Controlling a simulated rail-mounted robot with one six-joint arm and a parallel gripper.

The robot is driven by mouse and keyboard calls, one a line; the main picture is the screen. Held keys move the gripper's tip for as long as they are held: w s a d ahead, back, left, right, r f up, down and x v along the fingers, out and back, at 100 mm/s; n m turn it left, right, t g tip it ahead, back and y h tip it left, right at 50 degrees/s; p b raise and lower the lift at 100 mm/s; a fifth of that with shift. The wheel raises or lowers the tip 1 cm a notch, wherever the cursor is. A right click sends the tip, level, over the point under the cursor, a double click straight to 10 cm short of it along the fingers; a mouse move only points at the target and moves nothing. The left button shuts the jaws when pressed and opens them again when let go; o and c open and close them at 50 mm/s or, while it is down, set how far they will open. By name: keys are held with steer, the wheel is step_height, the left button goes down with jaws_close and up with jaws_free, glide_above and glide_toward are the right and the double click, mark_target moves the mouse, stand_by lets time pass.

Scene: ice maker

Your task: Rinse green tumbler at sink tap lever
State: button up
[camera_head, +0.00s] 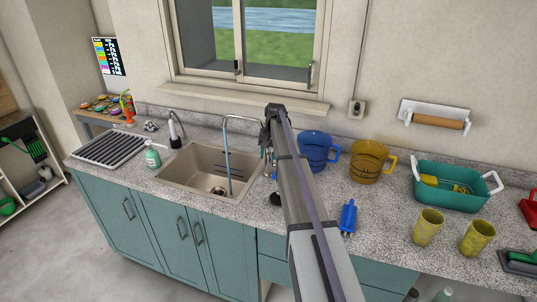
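The sink (205,187) is a beige basin set in the speckled counter. A tall curved tap (243,118) stands at its back right, and a thin blue stream drops from its spout into the basin. My arm reaches up across the picture, its end by the tap's right side. My gripper (268,150) is mostly hidden there, and its fingers cannot be made out. The tap lever cannot be told apart. No clearly green tumbler shows; two yellow-green tumblers (427,226) (477,238) stand apart on the right counter.
A blue jug (316,148) and a yellow-brown jug (367,161) stand right of my arm. A teal basin (452,198) and a blue object (348,217) are also on the right.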

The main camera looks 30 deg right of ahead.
steer(key=r+p, duration=0.3)
steer(key=d+r+p, duration=0.1)
steer(key=r+p, duration=0.3)
steer(key=d+r+p, duration=0.1)
steer(key=r+p, duration=0.2)
steer(key=shift+w+r+p, duration=0.25)
steer(key=shift+r+p, duration=0.05)
